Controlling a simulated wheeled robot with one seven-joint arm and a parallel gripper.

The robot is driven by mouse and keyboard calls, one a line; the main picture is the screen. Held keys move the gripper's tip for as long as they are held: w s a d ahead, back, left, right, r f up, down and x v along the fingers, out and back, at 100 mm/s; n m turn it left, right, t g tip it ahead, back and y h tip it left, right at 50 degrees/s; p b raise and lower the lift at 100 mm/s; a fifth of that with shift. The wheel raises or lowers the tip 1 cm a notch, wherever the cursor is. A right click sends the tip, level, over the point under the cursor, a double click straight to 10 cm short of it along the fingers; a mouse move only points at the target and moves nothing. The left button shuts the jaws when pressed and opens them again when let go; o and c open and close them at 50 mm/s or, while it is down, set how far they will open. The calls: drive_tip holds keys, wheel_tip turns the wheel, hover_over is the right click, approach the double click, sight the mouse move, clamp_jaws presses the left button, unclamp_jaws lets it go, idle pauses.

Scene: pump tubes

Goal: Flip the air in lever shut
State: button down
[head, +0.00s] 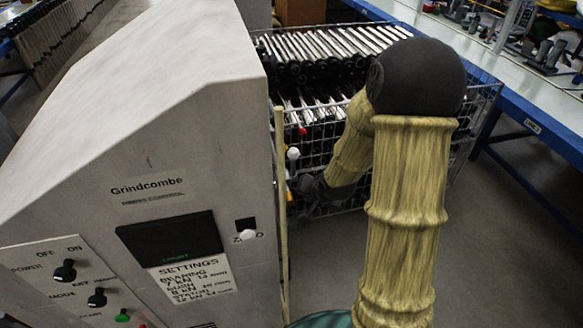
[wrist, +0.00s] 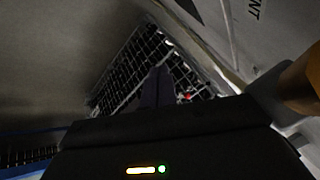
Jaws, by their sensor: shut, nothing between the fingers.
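The grey Grindcombe machine (head: 140,110) fills the left of the head view. Beyond its right edge a small red knob (head: 303,132) and a white knob (head: 293,153) show close together. I cannot tell which part is the air in lever; no readable label marks it. My gripper (head: 308,188) is a dark shape low beside the machine's edge, partly hidden by it and by my arm. In the wrist view its fingers (wrist: 156,86) are together and empty. A small red part (wrist: 187,96) shows just right of them, and an orange-yellow cylinder (wrist: 302,78) is at the right edge.
A wire crate (head: 470,125) full of metal tubes stands behind my arm. A blue-edged bench (head: 535,125) runs along the right. A thin tan upright strip (head: 281,200) follows the machine's edge. Bare floor (head: 510,240) lies at the lower right.

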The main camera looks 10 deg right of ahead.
drive_tip(key=w+a+f+m+t+y+b, duration=0.5)
drive_tip(key=w+f+m+t+y+b, duration=0.25)
drive_tip(key=w+f+y, duration=0.2)
drive_tip(key=s+d+r+m+t+b, duration=0.1)
drive_tip(key=s+d+m+t+b, duration=0.2)
drive_tip(key=d+m+t, duration=0.3)
drive_tip(key=m+t, duration=0.4)
drive_tip(key=m, duration=0.1)
drive_tip(key=shift+s+d+r, duration=0.2)
drive_tip(key=shift+s+d, duration=0.05)
drive_tip(key=shift+s, duration=0.05)
